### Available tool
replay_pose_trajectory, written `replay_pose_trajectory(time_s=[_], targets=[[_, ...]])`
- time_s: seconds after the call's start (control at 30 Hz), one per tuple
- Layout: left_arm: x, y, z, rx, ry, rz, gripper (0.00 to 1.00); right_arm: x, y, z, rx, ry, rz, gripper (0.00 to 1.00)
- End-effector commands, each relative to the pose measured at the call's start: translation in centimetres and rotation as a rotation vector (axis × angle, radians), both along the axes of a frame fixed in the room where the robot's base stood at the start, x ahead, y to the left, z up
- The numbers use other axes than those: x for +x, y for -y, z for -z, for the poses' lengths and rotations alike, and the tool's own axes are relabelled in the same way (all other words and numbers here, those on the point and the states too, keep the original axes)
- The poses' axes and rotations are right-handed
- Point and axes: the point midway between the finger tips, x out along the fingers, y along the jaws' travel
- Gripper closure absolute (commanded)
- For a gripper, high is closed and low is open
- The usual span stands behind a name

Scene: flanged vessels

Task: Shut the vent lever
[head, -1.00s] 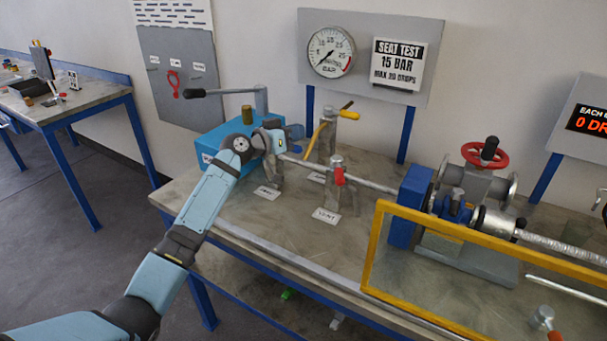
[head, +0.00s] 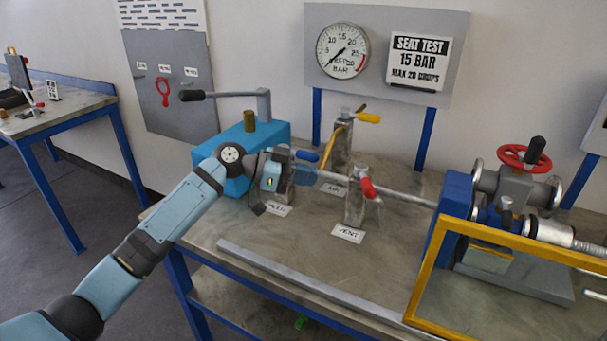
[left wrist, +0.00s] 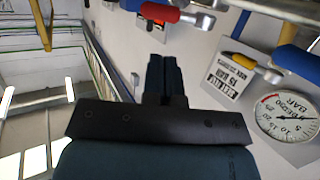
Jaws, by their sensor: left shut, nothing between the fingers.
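The vent lever has a red handle (head: 367,188) on top of a grey valve post (head: 354,206), behind a label reading VENT (head: 347,233). The red handle slants towards the front right, off the line of the pipe. My left gripper (head: 308,174) is shut and empty, left of the vent post and apart from the red handle. In the left wrist view my closed fingers (left wrist: 164,72) point up at a red handle (left wrist: 160,14) near the top edge, with a gap between. My right gripper is not in view.
A blue lever (head: 307,156) is close above my left gripper. A yellow lever (head: 368,118) stands behind. A gauge (head: 342,50) hangs above. A yellow frame (head: 428,275) stands at the right front. The bench top in front of the VENT label is mostly clear.

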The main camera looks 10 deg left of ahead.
Motion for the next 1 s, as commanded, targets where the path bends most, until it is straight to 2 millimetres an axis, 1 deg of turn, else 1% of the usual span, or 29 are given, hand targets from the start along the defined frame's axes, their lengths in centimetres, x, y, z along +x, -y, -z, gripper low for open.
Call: replay_pose_trajectory(time_s=[0.03,0.1,0.3,0.5,0.7,1.0], targets=[[0.2,1.1,0.2,0.000,-0.001,0.002,1.00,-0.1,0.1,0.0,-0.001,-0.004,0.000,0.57],[0.5,2.7,0.5,-0.001,0.000,0.002,1.00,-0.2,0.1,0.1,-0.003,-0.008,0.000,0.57],[1.4,6.5,1.6,-0.001,0.001,0.000,1.00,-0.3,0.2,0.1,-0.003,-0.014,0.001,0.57],[2.0,9.0,2.4,0.000,-0.002,-0.001,1.00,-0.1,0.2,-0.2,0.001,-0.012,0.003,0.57],[2.2,9.8,2.7,0.000,0.000,-0.002,1.00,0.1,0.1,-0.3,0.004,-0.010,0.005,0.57],[2.2,9.8,2.7,0.000,0.000,-0.003,1.00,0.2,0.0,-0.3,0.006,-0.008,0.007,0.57]])
